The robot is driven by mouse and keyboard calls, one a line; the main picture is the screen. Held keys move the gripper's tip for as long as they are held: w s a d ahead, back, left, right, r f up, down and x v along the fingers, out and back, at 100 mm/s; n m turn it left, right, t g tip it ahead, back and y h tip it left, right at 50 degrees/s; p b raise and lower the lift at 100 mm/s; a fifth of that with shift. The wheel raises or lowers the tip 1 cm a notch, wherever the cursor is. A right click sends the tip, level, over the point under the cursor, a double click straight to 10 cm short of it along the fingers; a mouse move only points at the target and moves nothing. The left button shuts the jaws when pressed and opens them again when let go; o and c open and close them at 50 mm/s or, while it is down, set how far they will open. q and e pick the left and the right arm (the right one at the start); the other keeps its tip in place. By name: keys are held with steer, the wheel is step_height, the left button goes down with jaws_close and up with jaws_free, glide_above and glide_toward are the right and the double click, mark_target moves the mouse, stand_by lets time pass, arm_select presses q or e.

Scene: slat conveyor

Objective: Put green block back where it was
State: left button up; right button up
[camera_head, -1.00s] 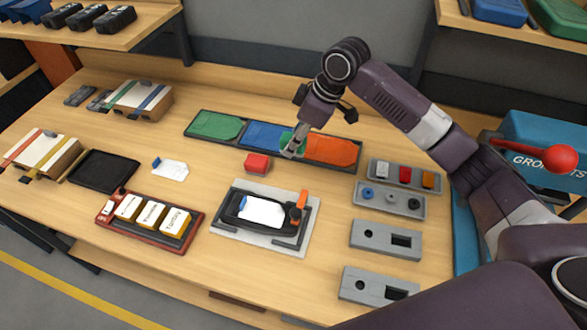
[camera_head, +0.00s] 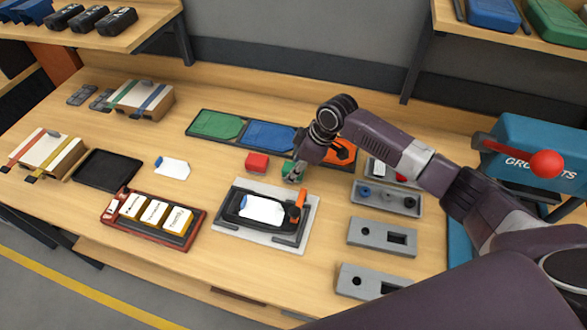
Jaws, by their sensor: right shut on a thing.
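My right gripper (camera_head: 294,176) is shut on a small green block (camera_head: 287,167), which shows at the left of its fingers. It is close to the right of a red block (camera_head: 257,161), with a gap between, and behind the grey fixture plate (camera_head: 226,221). The fingers hide part of the green block, and I cannot tell whether it touches the table. My left gripper is not in view.
A long tray (camera_head: 190,133) with green, blue and orange panels lies behind. My arm partly covers it and the grey block holder (camera_head: 371,175). Grey slotted fixtures (camera_head: 380,242) stand at right.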

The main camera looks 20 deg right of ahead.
steer(key=o, duration=1.1)
steer(key=shift+f, duration=0.1)
steer(key=b+v, duration=0.2)
steer(key=v, duration=0.5)
steer(key=shift+d+r, duration=0.1)
steer(key=shift+r, duration=0.3)
